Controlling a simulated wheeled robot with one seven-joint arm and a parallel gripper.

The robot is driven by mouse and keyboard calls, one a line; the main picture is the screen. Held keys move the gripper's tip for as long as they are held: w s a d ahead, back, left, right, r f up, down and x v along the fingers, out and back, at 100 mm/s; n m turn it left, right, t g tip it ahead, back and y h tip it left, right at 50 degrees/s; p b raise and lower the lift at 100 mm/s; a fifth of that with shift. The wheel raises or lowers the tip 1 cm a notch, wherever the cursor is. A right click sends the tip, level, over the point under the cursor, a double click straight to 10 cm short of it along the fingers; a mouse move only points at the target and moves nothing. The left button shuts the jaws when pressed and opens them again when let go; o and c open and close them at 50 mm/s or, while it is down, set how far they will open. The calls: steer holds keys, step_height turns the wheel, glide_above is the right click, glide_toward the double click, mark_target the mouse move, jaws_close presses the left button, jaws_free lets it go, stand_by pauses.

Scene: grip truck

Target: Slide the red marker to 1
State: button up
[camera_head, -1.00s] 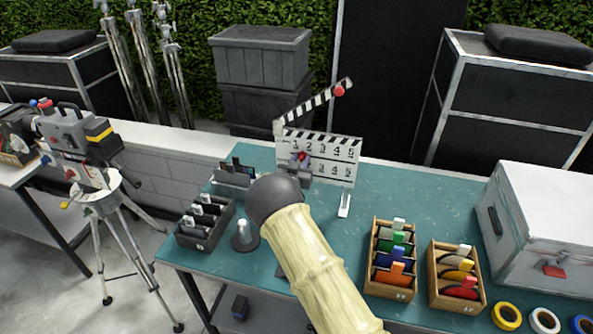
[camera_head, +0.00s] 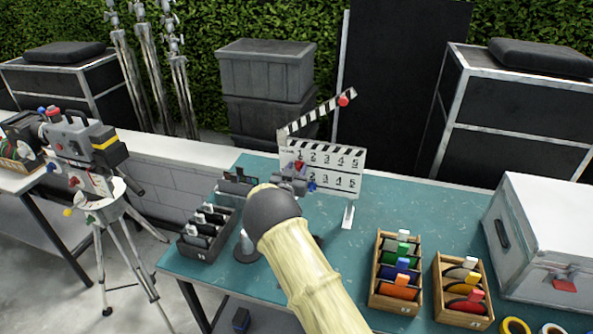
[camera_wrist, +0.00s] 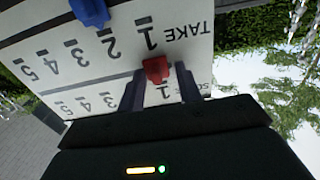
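The white board of a clapperboard (camera_head: 345,181) stands upright on the teal table, with numbered rows for scene and take. The red marker (camera_head: 298,166) sits just below the 1 of the upper, scene row. In the wrist view, where the board shows upside down, the red marker (camera_wrist: 156,70) is between my fingertips, beside the 1. My gripper (camera_wrist: 160,78) appears shut on it, and the finger contact is partly unclear. In the head view my gripper (camera_head: 290,181) is at the board's left side. A blue marker (camera_wrist: 90,12) is near the 2 of the take row.
The striped clapper stick (camera_head: 318,113) is raised above the board. A dark slotted tray (camera_head: 185,253) stands to the left. Wooden boxes (camera_head: 373,296) with coloured tabs and a silver case (camera_head: 545,235) are at the right.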

steer(key=shift+s+a+f, duration=0.1)
steer(key=b+v, duration=0.5)
steer(key=v, duration=1.2)
steer(key=shift+s, duration=0.2)
steer(key=shift+w, duration=0.1)
